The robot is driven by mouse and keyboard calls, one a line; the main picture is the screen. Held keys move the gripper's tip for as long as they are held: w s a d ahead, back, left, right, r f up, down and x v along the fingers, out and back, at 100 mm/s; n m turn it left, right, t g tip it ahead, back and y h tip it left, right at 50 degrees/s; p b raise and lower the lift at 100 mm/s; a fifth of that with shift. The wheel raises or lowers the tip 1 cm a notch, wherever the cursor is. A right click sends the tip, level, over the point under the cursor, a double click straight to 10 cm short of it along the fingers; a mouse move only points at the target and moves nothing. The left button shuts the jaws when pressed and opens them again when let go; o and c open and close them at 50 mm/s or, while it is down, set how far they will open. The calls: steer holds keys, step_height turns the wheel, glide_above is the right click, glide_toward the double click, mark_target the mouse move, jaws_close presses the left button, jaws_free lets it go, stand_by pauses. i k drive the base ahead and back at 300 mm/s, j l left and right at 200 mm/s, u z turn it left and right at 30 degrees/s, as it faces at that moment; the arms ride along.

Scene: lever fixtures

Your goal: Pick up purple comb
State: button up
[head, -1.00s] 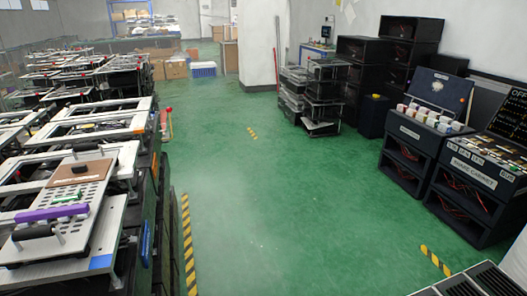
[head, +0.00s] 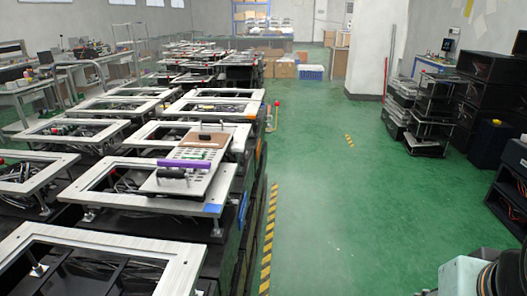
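A long purple object (head: 186,163), which looks like the purple comb, lies across a light perforated plate (head: 203,180). The plate rests on a metal-framed fixture at centre left. A dark bar handle (head: 171,173) is on the plate just in front of the purple object. A brown board (head: 204,141) with a small black block lies behind it. The comb's teeth cannot be made out at this size. My gripper is not in view; only part of my arm shows at the bottom right corner, far from the purple object.
Rows of metal-framed fixtures (head: 110,236) fill the left side. Open green floor (head: 345,210) lies to their right, with a yellow-black stripe (head: 268,240) along their edge. Dark racks (head: 435,112) stand at right, and a white pillar (head: 368,60) at the back.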

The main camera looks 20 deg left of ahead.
mark_target(192, 166)
steer(key=u, duration=1.25)
